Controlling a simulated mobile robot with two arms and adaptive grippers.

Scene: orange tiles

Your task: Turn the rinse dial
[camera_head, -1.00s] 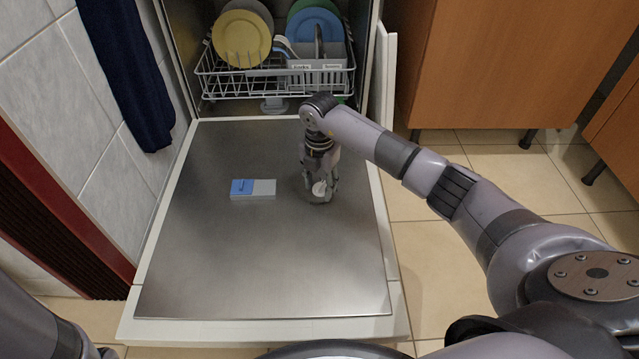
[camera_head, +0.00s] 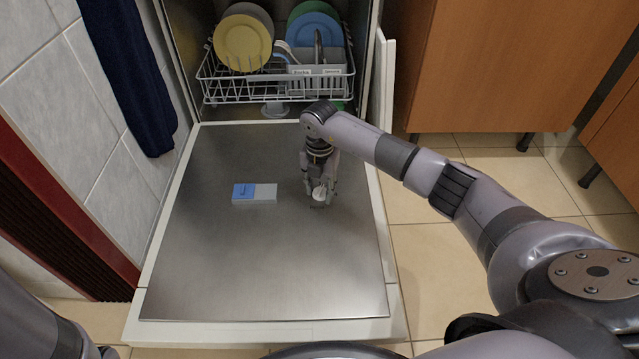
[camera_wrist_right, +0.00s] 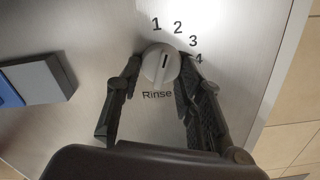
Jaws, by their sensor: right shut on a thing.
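The rinse dial (camera_head: 319,193) is a round white knob on the open dishwasher door's steel inner face. In the right wrist view the dial (camera_wrist_right: 158,68) has a short dark slot, roughly upright in the picture, off toward its upper right. The digits 1 to 4 arc above and right of it, and "Rinse" is printed below. My right gripper (camera_head: 320,193) reaches down over the dial. In the wrist view the right gripper (camera_wrist_right: 160,76) has one finger on each side of the knob, shut on it. My left gripper is out of view; only part of that arm shows at lower left.
A blue and grey detergent compartment (camera_head: 254,193) lies left of the dial. A rack (camera_head: 275,88) with plates and a cutlery basket stands behind. A dark towel (camera_head: 128,75) hangs at left. Wooden cabinets (camera_head: 505,65) are at right. The door's front (camera_head: 265,270) is clear.

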